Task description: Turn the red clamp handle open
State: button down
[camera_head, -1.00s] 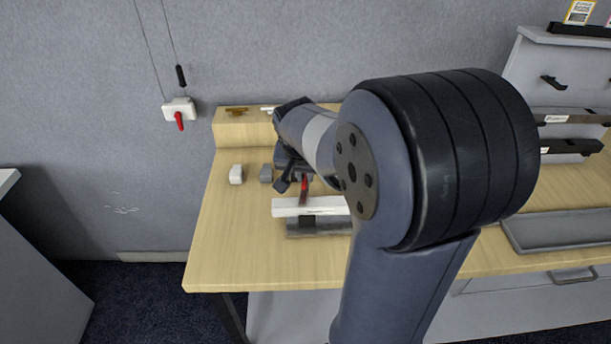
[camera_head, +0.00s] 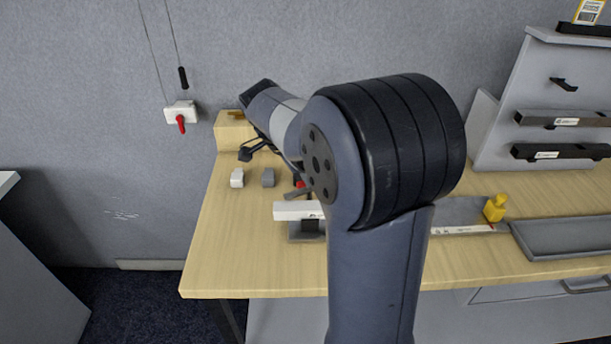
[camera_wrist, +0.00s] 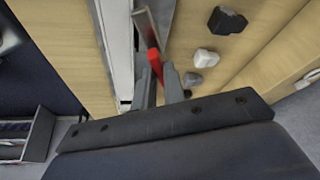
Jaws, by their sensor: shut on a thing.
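The red clamp handle (camera_wrist: 154,62) lies between the two grey fingers of my gripper (camera_wrist: 159,82) in the wrist view. The gripper is shut on it. A flat grey metal arm (camera_wrist: 146,28) extends from the far end of the red part. In the head view only a small red piece of the handle (camera_head: 299,184) shows, just left of my arm. It sits behind a white bar (camera_head: 292,211) on a dark grey base. My arm hides most of the clamp and the fingertips in that view.
A white block (camera_head: 237,178) and a grey block (camera_head: 268,178) stand left of the clamp on the wooden table (camera_head: 235,255). A wall switch (camera_head: 181,113) with a red lever hangs at left. A yellow bottle (camera_head: 494,208) and a grey tray (camera_head: 565,236) are at right.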

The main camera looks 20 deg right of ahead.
jog(key=m, duration=0.1)
jog(key=m+g, duration=0.1)
jog(key=m, duration=0.2)
jog(key=shift+w+m+g+y, duration=0.25)
jog(key=shift+m+g+y, duration=0.05)
jog(key=shift+m+g, duration=0.1)
jog(key=shift+p, duration=0.3)
jog(key=c, duration=1.5)
grip_release()
jog(key=v, duration=1.1)
jog(key=shift+p, duration=0.3)
jog(key=shift+f, duration=0.15)
jog(key=x, duration=1.1)
jog(key=shift+b, duration=0.35)
